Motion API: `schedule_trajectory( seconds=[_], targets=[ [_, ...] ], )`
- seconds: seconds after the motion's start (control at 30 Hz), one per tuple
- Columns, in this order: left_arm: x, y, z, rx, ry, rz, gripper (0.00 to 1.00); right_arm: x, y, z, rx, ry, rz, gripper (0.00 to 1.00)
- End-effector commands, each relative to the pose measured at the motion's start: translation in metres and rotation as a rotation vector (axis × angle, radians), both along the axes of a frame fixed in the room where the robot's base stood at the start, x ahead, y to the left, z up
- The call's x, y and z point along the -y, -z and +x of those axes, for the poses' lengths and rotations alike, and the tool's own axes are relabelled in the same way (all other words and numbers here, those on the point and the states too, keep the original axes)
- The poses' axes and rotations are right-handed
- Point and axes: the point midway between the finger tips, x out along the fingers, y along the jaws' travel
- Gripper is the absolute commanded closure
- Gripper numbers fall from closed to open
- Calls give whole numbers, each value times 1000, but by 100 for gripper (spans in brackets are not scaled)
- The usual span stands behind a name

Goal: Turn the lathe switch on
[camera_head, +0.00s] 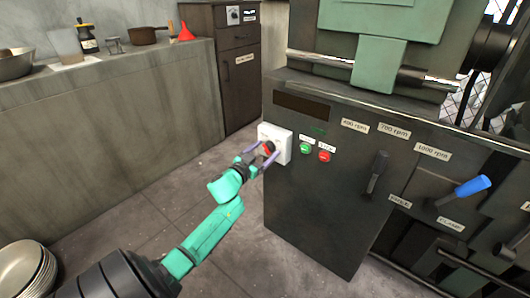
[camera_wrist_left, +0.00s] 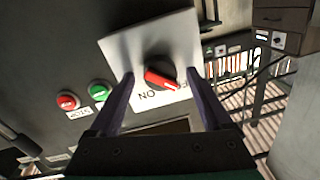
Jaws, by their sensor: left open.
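The lathe switch is a white box (camera_head: 281,137) on the left part of the dark lathe cabinet's front. Its red and black knob (camera_wrist_left: 161,76) shows in the left wrist view, with an "ON" label beside it on the white plate (camera_wrist_left: 121,49). My left gripper (camera_head: 265,152) is right at the switch in the head view. In the left wrist view its open fingers (camera_wrist_left: 158,82) stand on both sides of the knob, with gaps between them and it. Whether a finger touches the plate I cannot tell. My right gripper is not in view.
A green button (camera_head: 305,148) and a red button (camera_head: 324,156) sit just right of the switch. A dark lever (camera_head: 376,175) and a blue-handled lever (camera_head: 463,190) are further right. Stacked bowls (camera_head: 26,270) stand at lower left; the floor between is clear.

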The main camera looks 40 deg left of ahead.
Motion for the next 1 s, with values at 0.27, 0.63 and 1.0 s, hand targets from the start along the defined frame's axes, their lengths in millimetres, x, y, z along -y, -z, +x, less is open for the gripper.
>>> schedule_trajectory(
  seconds=[0.27,0.63,1.0],
  targets=[
    [0,0,0,0,0,0,100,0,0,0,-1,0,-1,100],
    [1,1,0,-1,1,58,100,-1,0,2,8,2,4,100],
    [1,3,0,-6,1,319,100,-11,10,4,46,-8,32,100]
  ],
)
